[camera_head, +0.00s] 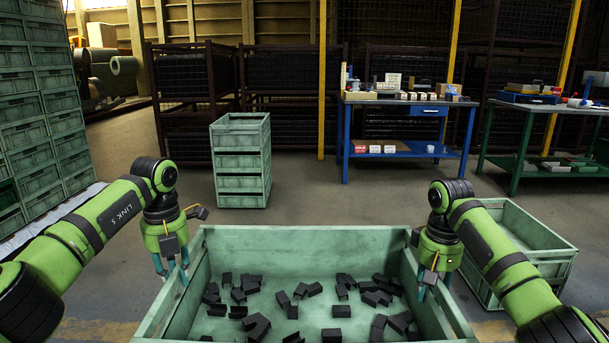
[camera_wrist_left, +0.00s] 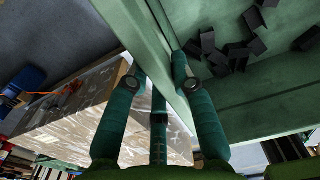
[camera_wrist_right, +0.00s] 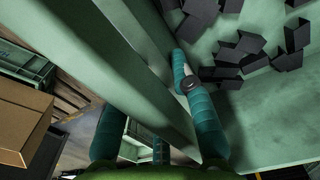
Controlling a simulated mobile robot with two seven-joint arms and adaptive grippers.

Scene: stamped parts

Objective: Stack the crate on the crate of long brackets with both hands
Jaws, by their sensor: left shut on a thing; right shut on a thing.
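A large green crate (camera_head: 300,241) with several short black brackets (camera_head: 286,299) in it is in front of me, level as far as I see. My left gripper (camera_head: 173,270) is shut on its left wall; the left wrist view shows this wall (camera_wrist_left: 148,45) between the fingers. My right gripper (camera_head: 433,285) is shut on its right wall, also between the fingers in the right wrist view (camera_wrist_right: 125,40). The crate's underside is hidden, so I cannot tell what it rests on. I cannot identify a crate of long brackets.
Another green crate (camera_head: 557,256) stands at the right, partly behind my right arm; its visible inside looks empty. A stack of green crates (camera_head: 240,163) stands further back, with open floor before it. Tall crate stacks (camera_head: 35,110) line the left. A blue workbench (camera_head: 408,101) stands behind.

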